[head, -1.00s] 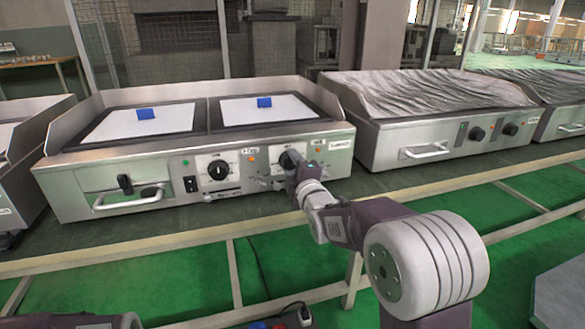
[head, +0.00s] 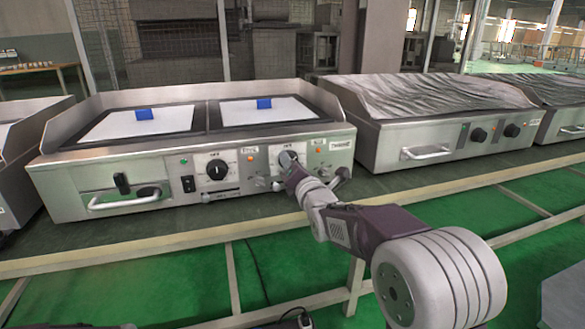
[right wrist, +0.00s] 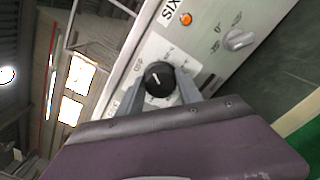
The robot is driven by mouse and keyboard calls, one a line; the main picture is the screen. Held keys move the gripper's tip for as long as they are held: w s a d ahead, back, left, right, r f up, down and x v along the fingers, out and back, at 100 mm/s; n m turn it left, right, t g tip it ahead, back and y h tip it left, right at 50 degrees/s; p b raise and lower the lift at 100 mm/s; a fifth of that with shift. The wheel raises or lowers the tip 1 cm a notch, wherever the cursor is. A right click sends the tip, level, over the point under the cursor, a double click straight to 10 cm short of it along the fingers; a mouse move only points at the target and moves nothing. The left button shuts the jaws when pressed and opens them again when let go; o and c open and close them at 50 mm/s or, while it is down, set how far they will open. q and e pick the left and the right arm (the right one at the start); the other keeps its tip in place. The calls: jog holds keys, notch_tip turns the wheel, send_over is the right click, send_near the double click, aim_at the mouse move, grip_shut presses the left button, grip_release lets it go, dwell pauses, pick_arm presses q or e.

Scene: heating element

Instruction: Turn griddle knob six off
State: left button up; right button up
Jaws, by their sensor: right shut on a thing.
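The griddle's right-hand black knob (right wrist: 159,78) sits on a white dial plate under a label reading "SIX" in the right wrist view. Its white pointer line shows on its face. My right gripper (head: 288,162) is at the front panel of the griddle (head: 100,170), with its fingers on both sides of this knob and shut on it. In the head view the gripper covers most of the knob. An orange lamp (right wrist: 186,18) beside the label looks lit. My left gripper is not in view.
A second black knob (head: 217,169) is to the left on the same panel. A silver lever (right wrist: 238,39) is close to the held knob. A drawer handle (head: 125,200) is at the panel's left. Another griddle (head: 430,135) stands to the right.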

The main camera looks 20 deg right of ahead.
jog(key=n+b, duration=0.1)
jog(key=n, duration=0.5)
jog(key=shift+a+f+b, duration=0.1)
jog(key=shift+b, duration=0.3)
jog(key=shift+n, duration=0.4)
jog(key=o, duration=1.4)
jog(key=shift+c, duration=0.2)
jog(key=s+p, duration=0.3)
jog(key=s, duration=0.6)
jog(key=shift+d, duration=0.2)
